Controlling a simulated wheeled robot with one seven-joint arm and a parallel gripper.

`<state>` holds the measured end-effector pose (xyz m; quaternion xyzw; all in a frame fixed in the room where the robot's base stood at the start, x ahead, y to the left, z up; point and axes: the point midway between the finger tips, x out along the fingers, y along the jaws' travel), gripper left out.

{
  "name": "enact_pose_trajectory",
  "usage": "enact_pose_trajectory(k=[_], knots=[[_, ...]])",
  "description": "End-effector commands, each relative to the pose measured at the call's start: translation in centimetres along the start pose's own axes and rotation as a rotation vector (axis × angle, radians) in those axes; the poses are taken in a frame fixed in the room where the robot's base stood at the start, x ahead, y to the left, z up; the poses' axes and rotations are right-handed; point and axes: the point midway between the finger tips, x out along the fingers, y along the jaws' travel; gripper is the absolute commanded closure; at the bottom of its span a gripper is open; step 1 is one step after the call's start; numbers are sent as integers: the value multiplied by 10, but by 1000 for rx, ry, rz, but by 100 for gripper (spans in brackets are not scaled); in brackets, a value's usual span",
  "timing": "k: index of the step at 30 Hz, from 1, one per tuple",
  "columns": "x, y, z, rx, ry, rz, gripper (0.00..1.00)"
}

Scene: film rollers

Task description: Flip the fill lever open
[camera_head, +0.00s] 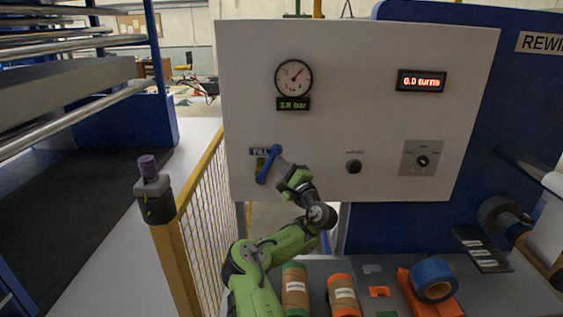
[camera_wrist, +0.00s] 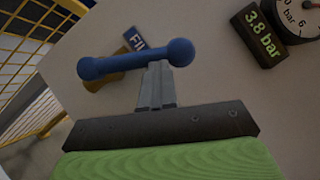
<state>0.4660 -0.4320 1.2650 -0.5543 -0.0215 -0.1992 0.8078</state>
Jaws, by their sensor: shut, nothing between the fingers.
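The fill lever (camera_head: 269,163) is a blue handle with round ends on the white panel (camera_head: 380,100), under a label reading FILL. In the head view it stands tilted, its upper end to the right. In the wrist view the lever (camera_wrist: 130,60) lies across the picture just beyond my fingertips. My gripper (camera_head: 283,168) is shut and empty in front of the panel; its closed fingers (camera_wrist: 157,72) reach the lever's right half. I cannot tell whether they touch it. A brass-coloured part (camera_wrist: 105,80) shows behind the lever.
The pressure gauge (camera_head: 294,77) sits above the lever, with a display (camera_wrist: 258,32) reading 3.8 bar. A black knob (camera_head: 353,166) and a rotary switch (camera_head: 422,160) are to the right. A yellow mesh fence (camera_head: 203,200) stands left. Rollers and tape lie on the bench below.

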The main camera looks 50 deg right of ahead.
Motion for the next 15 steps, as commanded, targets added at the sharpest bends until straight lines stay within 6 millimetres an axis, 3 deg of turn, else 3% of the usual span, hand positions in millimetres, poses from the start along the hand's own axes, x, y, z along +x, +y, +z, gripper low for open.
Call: enact_pose_trajectory(k=[15], knots=[[22, -12, 28, 3, -1, -14, 100]])
